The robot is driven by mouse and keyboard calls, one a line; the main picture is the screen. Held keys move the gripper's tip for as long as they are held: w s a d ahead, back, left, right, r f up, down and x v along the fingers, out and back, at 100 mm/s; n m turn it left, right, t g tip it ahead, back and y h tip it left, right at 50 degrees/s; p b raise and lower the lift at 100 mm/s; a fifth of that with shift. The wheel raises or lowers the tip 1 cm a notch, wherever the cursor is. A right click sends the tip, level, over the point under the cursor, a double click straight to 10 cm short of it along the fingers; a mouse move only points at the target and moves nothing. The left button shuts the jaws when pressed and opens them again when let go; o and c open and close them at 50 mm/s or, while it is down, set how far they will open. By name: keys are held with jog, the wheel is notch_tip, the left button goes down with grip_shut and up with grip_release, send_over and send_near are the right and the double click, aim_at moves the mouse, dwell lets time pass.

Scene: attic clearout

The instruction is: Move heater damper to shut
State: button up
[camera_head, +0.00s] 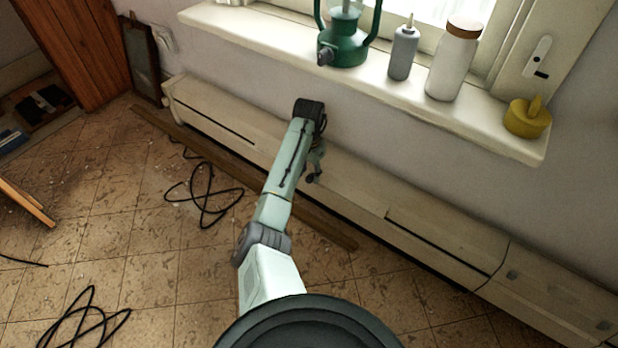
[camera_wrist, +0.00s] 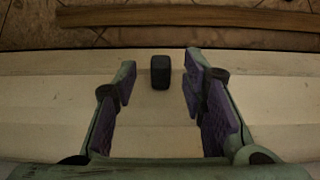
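The heater (camera_head: 420,220) is a long, low cream casing along the wall under the window sill. In the wrist view its top face (camera_wrist: 60,90) fills the middle of the picture. A small dark block (camera_wrist: 160,73), which looks like the damper's knob, stands out on that face. My gripper (camera_wrist: 160,82) is open, one finger on each side of the block near the fingertips, with visible gaps on both sides. I cannot tell the depth between them. In the head view my gripper (camera_head: 315,167) is over the heater, partly hidden by my arm.
The sill (camera_head: 290,45) above the heater holds a green lantern (camera_head: 343,50), a grey bottle (camera_head: 403,53), a white jar (camera_head: 452,65) and a yellow object (camera_head: 527,118). A wooden strip (camera_head: 325,228) and a black cable (camera_head: 205,195) lie on the tiled floor.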

jog(key=shift+f, duration=1)
jog(key=shift+c, duration=0.2)
grip_shut()
